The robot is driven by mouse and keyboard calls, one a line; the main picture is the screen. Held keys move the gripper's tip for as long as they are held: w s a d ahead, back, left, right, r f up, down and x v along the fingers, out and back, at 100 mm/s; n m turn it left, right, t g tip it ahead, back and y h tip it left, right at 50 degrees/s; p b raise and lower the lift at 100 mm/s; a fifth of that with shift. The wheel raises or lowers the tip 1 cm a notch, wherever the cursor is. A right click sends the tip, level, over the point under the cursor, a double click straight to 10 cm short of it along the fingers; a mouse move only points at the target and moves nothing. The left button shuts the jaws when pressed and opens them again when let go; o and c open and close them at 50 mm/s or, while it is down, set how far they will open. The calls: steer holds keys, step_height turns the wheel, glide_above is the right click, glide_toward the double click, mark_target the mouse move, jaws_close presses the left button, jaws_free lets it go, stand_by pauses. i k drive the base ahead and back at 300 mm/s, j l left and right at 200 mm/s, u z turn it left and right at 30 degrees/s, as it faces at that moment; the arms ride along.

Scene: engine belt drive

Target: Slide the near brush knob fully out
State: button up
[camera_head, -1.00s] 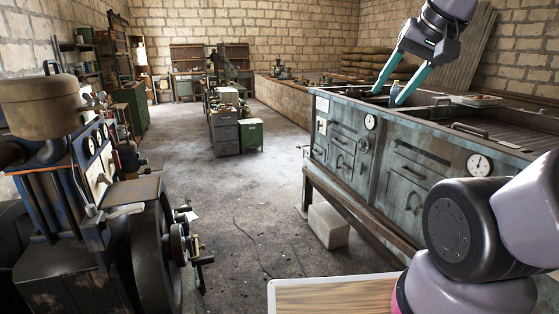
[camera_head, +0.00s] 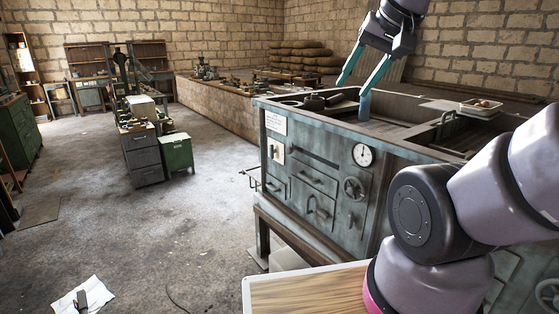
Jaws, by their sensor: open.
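My gripper (camera_head: 352,88) is open, its two teal fingers pointing down over the open top of a grey metal cabinet-like machine (camera_head: 318,158). A small blue upright piece (camera_head: 365,106) shows right under the right finger's tip. I cannot tell whether it is the near brush knob or part of the finger, or whether the two touch. Nothing is visible between the fingers. No other thing can be made out as the brush knob. The inside of the machine's top is partly hidden by its front wall.
The machine's front carries a round gauge (camera_head: 363,155), a handwheel (camera_head: 354,189) and drawers. A tray (camera_head: 480,108) sits on its right side. A green cabinet (camera_head: 176,153) stands on the floor to the left. White paper (camera_head: 84,297) lies on the open floor.

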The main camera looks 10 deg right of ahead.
mark_target(289, 149)
steer(key=i+j+z, duration=0.1)
steer(key=i, duration=0.25)
steer(key=i+j, duration=0.1)
steer(key=i, duration=0.3)
steer(key=i+j+z, duration=0.15)
steer(key=i, duration=0.2)
